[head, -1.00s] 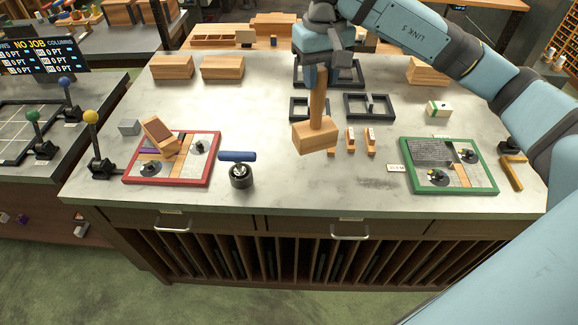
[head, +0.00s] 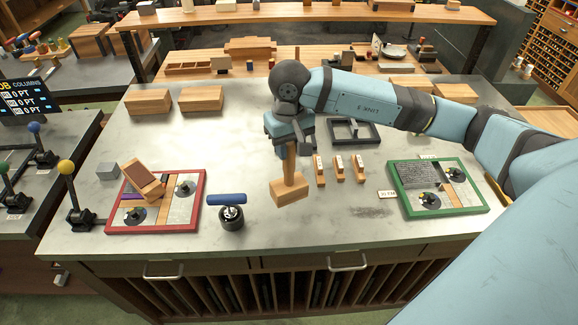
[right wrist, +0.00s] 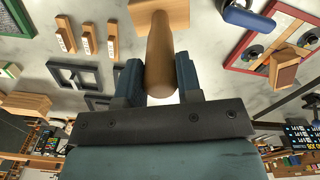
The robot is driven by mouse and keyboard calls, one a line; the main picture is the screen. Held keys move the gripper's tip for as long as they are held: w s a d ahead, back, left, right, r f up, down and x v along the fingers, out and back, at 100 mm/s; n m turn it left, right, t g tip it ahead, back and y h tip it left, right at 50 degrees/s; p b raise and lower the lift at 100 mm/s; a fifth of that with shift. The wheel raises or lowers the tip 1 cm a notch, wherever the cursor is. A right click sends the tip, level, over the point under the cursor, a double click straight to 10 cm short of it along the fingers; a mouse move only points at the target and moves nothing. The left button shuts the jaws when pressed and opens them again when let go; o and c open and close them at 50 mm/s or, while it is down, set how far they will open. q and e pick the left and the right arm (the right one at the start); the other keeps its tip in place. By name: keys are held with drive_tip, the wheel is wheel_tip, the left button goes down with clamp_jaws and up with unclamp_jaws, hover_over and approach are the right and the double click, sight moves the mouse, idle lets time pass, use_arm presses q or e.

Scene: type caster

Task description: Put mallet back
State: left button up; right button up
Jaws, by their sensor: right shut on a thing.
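The wooden mallet (head: 288,190) hangs head-down from my right gripper (head: 286,148), which is shut on its handle. In the right wrist view the mallet handle (right wrist: 160,60) stands between the two blue fingers of my right gripper (right wrist: 160,82). The mallet head (right wrist: 160,12) is at the top edge there. In the head view the mallet head is over the grey table, left of the small wooden blocks; whether it touches the table I cannot tell. My left gripper is not in view.
Several small labelled wooden blocks (head: 338,167) stand just right of the mallet. A red-framed board (head: 199,210) is farther left, a green-framed board (head: 461,207) to the right. Dark frames (head: 352,133) lie behind. The table's front middle is clear.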

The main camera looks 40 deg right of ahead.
sight(289, 171)
wheel_tip(289, 171, down, 8)
drive_tip(key=shift+r+p, duration=0.2)
drive_tip(key=shift+p, duration=0.5)
drive_tip(key=shift+f+b, duration=0.2)
drive_tip(key=shift+b, duration=0.1)
drive_tip(key=o, duration=0.9)
drive_tip(key=shift+o, duration=0.2)
